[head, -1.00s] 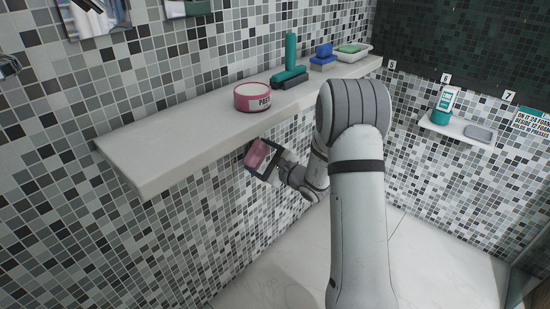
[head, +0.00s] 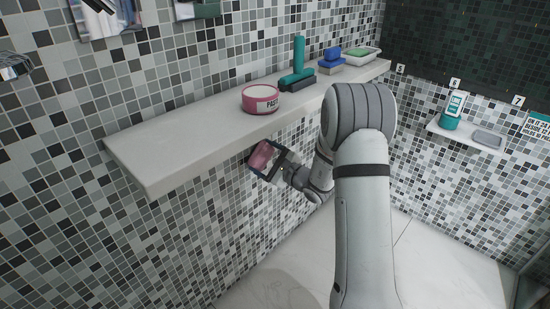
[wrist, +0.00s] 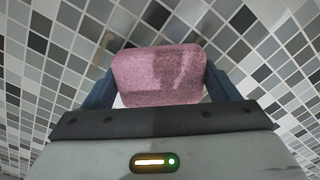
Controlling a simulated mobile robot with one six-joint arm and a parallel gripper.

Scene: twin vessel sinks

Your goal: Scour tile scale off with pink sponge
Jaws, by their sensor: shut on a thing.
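The pink sponge (head: 262,156) is held by my gripper (head: 266,159) just below the front edge of the long shelf. In the wrist view the pink sponge (wrist: 160,75) sits between the two dark blue fingers of my gripper (wrist: 160,88), facing the mosaic tile wall (wrist: 245,50). My gripper is shut on it. I cannot tell whether the sponge touches the tiles. No scale can be made out on the tiles in view.
The long pale shelf (head: 180,135) runs above my gripper. It bears a pink paste tub (head: 260,99), a teal handled brush (head: 298,70), blue sponges (head: 331,56) and a dish with a green bar (head: 357,53). A small shelf (head: 462,132) at right holds a teal-and-white bottle (head: 452,110).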

